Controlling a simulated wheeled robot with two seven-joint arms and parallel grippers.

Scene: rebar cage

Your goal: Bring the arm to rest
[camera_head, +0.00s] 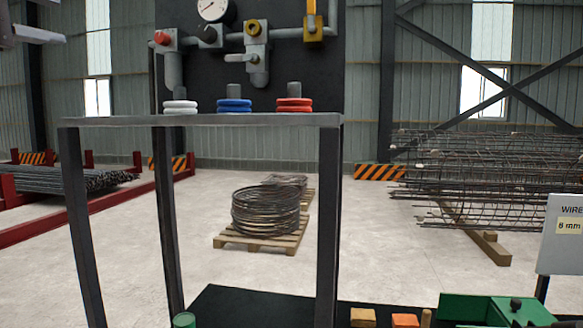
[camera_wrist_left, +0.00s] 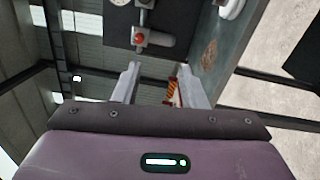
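My left gripper (camera_head: 32,33) shows only in part at the top left corner of the head view, up in the air and clear of the stand. In the left wrist view its two fingers (camera_wrist_left: 160,78) stand apart with nothing between them, so it is open and empty. My right gripper is in neither view.
A dark stand (camera_head: 200,120) holds a white ring stack (camera_head: 180,106), a blue one (camera_head: 234,105) and a red one (camera_head: 294,104) on pegs. Behind it is a panel with a gauge (camera_head: 213,10) and valves. A green box (camera_head: 490,309) and a sign (camera_head: 562,235) are lower right.

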